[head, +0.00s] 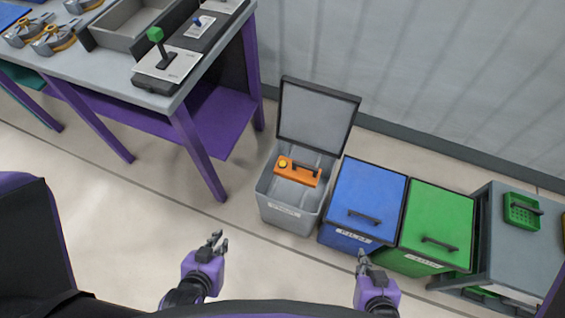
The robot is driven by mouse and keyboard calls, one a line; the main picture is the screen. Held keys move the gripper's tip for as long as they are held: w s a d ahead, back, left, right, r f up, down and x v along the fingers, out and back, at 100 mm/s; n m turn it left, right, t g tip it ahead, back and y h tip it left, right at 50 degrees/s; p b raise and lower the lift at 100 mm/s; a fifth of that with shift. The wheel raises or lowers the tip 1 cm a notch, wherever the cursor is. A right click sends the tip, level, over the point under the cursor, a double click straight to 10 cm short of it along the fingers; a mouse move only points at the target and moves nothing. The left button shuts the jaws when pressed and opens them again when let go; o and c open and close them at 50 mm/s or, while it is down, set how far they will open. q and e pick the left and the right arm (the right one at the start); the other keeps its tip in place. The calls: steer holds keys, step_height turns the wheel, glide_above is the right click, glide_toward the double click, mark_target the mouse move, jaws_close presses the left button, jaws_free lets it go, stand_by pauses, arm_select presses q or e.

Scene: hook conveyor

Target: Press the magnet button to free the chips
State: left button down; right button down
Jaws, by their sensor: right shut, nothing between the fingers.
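An orange magnet block (299,172) with a round yellow button (283,163) and a dark handle lies inside the open grey bin (285,211). The button is at its left end. No chips can be made out; the magnet's underside is hidden. My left gripper (219,238) is at the lower middle, left of and nearer than the grey bin, with its fingers apart and empty. My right gripper (363,256) is in front of the blue bin, shut and empty. Neither gripper touches the magnet.
The grey bin's lid (317,117) stands raised at its back. A closed blue bin (367,196) and a closed green bin (437,219) stand to its right, then a grey stand (489,225) with a green basket (521,209). A purple-legged workbench (190,92) stands at upper left.

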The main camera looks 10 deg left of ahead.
steer(key=shift+w, duration=0.2)
steer(key=shift+w+a+r, duration=0.1)
steer(key=shift+w+r, duration=0.05)
steer(key=shift+w, duration=0.2)
steer(key=shift+s, duration=0.15)
stand_by(0.4)
